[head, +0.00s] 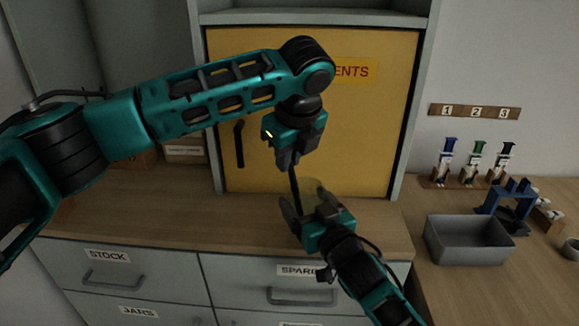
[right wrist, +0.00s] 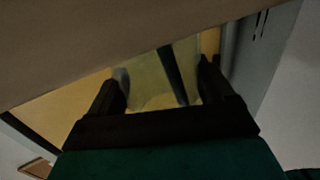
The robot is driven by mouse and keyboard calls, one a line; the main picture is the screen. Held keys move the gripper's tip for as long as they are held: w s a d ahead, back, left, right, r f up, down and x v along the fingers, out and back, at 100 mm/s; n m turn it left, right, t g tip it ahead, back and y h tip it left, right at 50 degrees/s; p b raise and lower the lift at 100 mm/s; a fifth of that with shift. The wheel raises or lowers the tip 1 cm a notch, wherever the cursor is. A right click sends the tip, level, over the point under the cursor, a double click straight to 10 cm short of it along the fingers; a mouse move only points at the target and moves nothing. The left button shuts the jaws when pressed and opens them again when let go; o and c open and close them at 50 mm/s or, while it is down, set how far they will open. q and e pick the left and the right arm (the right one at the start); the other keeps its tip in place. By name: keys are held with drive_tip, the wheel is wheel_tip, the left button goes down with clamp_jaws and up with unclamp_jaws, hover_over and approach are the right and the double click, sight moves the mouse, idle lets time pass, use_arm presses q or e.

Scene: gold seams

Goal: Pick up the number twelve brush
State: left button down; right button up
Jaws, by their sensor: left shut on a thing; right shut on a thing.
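A thin dark rod (head: 294,185), which looks like a brush handle, hangs down from my left gripper (head: 287,162). The left gripper is shut on its upper end, in front of the yellow cabinet door. No number is readable on it. My right gripper (head: 304,197) is just below, its fingers pointing up, shut on a pale yellowish, see-through jar (head: 313,188). The jar also shows between the fingers in the right wrist view (right wrist: 148,82), with the dark rod (right wrist: 172,75) crossing it. Whether the rod's lower end is inside the jar or beside it I cannot tell.
The yellow door (head: 355,140) stands behind both grippers, above the wooden counter (head: 150,215). On the right are a grey bin (head: 468,240), a blue stand (head: 505,205) and several small upright tools below a 1-2-3 board (head: 474,111). The left counter is mostly clear.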

use_arm(q)
wheel_tip(320, 180, up, 17)
drive_tip(key=shift+f, duration=0.1)
use_arm(e)
drive_tip(key=o, duration=1.1)
drive_tip(key=shift+s, duration=0.1)
